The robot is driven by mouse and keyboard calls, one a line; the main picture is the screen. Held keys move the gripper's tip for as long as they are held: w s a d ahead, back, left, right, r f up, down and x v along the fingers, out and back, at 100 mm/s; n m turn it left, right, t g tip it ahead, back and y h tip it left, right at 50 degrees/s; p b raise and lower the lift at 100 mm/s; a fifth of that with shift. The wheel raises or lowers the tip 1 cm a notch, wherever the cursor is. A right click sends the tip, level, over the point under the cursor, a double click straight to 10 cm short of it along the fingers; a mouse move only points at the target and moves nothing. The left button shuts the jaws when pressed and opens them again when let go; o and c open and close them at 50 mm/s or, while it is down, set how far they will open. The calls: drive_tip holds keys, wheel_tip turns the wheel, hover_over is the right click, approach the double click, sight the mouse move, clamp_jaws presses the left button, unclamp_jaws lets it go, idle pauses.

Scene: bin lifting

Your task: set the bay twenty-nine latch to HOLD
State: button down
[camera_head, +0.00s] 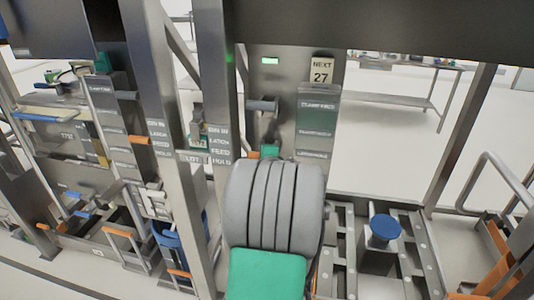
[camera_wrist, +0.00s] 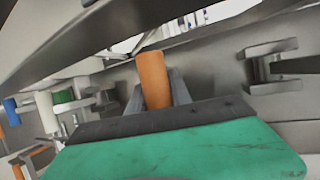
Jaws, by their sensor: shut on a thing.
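In the wrist view, my gripper (camera_wrist: 155,92) is shut on an orange handle (camera_wrist: 152,66), with a grey finger on each side of it. In the head view, my grey and green arm covers the lower part of the metal bay panel (camera_head: 287,100). A bit of orange (camera_head: 253,155) shows just above the arm; the grip itself is hidden there. A label strip (camera_head: 219,145) on the post left of the panel has several lines, the lowest reading HOLD. A sign (camera_head: 321,71) on the panel reads NEXT 27. I cannot read a twenty-nine anywhere.
A grey bracket (camera_head: 263,105) sticks out of the panel above the orange bit. Another orange handle (camera_head: 139,140) is on the bay to the left. A blue-topped knob (camera_head: 385,227) stands on rails at lower right. Open floor and a table (camera_head: 410,95) lie behind.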

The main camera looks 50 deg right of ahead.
drive_tip(key=shift+r, duration=0.15)
drive_tip(key=c, duration=1.2)
unclamp_jaws()
drive_tip(key=shift+o, duration=0.2)
drive_tip(key=b+v, duration=0.1)
drive_tip(key=v, duration=0.6)
drive_tip(key=shift+s+a+b, duration=0.2)
drive_tip(key=shift+b, duration=0.15)
